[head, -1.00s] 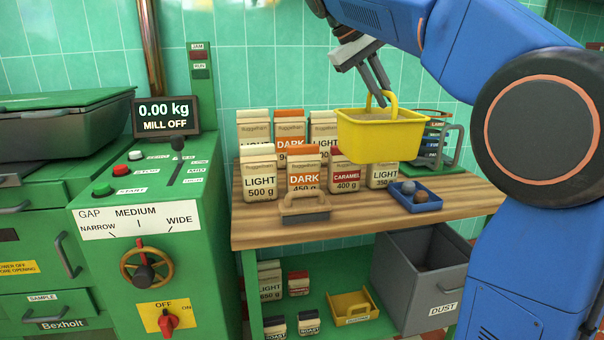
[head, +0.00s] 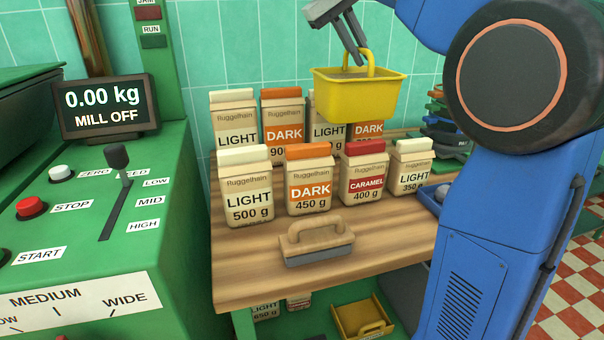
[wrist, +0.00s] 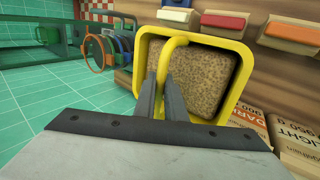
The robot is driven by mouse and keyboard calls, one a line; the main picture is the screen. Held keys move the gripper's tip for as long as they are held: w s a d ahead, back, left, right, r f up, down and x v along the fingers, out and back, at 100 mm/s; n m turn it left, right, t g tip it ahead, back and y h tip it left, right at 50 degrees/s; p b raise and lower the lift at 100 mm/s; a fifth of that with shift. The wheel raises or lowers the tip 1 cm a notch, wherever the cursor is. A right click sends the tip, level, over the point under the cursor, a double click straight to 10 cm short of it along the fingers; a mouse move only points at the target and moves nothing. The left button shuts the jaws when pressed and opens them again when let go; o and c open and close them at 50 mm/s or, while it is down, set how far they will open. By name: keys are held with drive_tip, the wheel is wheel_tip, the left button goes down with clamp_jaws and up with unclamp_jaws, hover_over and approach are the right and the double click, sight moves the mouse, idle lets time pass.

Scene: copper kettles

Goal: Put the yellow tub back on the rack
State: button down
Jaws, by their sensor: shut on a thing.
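The yellow tub (head: 357,97) hangs by its hoop handle from my gripper (head: 359,55), in the air above the paper bags. In the wrist view my gripper (wrist: 163,92) is shut on the handle, and the tub (wrist: 245,88) shows grainy brown stuff inside. A green stand with coloured rings (head: 437,130) is partly hidden behind my arm in the head view. It also shows in the wrist view (wrist: 60,38). I cannot tell whether this stand is the rack.
Several paper bags (head: 247,190) stand on the wooden bench (head: 260,278). A brush (head: 317,243) lies in front of them. A blue tray (head: 430,200) is partly hidden by my arm. The green mill (head: 165,225) stands left. A yellow scoop-like tray (head: 362,318) lies below.

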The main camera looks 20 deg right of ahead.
drive_tip(key=shift+w, duration=0.9)
wheel_tip(320, 180, down, 18)
idle(0.3)
drive_tip(key=c, duration=1.8)
unclamp_jaws()
drive_tip(key=shift+f, duration=0.1)
